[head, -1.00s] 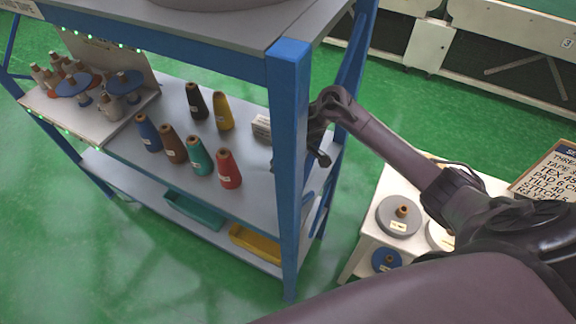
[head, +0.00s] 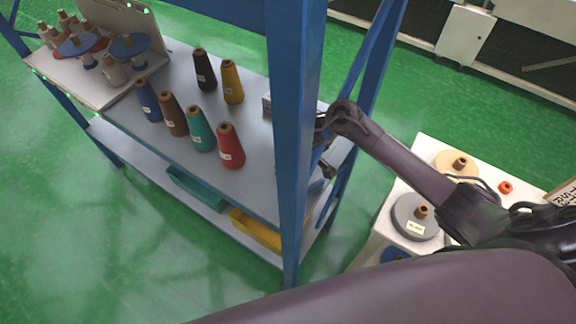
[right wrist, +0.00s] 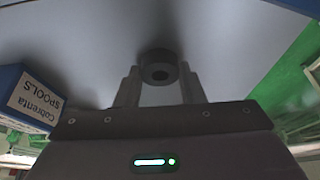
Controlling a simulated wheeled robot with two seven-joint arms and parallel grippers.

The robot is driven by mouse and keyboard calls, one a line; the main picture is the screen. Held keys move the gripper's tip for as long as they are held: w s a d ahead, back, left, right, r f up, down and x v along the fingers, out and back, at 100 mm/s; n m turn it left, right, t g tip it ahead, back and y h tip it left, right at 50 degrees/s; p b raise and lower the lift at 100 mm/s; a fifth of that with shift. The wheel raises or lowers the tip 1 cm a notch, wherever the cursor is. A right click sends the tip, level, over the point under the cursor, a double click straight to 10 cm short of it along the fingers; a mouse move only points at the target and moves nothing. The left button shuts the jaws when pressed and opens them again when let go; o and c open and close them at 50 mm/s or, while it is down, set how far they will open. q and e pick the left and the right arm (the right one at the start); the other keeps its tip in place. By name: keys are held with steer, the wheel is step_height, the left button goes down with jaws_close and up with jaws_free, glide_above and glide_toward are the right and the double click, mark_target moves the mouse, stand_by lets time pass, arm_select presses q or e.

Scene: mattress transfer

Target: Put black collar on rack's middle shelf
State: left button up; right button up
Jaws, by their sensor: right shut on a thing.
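The black collar (right wrist: 158,68) shows in the right wrist view as a short dark ring with a hole in its middle, between my right fingertips. My right gripper (right wrist: 160,88) is shut on it, in front of the grey surface of the rack's middle shelf (right wrist: 95,40). I cannot tell whether the collar touches the shelf. In the head view the middle shelf (head: 255,128) holds several thread cones. My right gripper (head: 322,128) is at its right end, mostly hidden behind the blue post, and the collar is hidden there. My left gripper is not in view.
A blue post (head: 292,160) stands in front of my right gripper. A labelled spools box (right wrist: 32,98) is close to the gripper. Black, yellow and red cones (head: 230,146) stand farther left. A white table (head: 425,150) with discs and an orange ring (head: 505,187) is at the right.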

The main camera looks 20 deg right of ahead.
steer(key=shift+s, duration=0.1)
steer(key=shift+s+a, duration=0.1)
steer(key=shift+a, duration=0.05)
steer(key=o, duration=0.7)
steer(key=shift+c, duration=0.2)
steer(key=o, duration=0.4)
steer(key=shift+f, duration=0.1)
steer(key=shift+r, duration=0.35)
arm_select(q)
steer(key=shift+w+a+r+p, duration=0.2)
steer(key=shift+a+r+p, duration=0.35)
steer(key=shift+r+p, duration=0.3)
arm_select(e)
steer(key=v, duration=1.1)
steer(key=shift+r, duration=0.35)
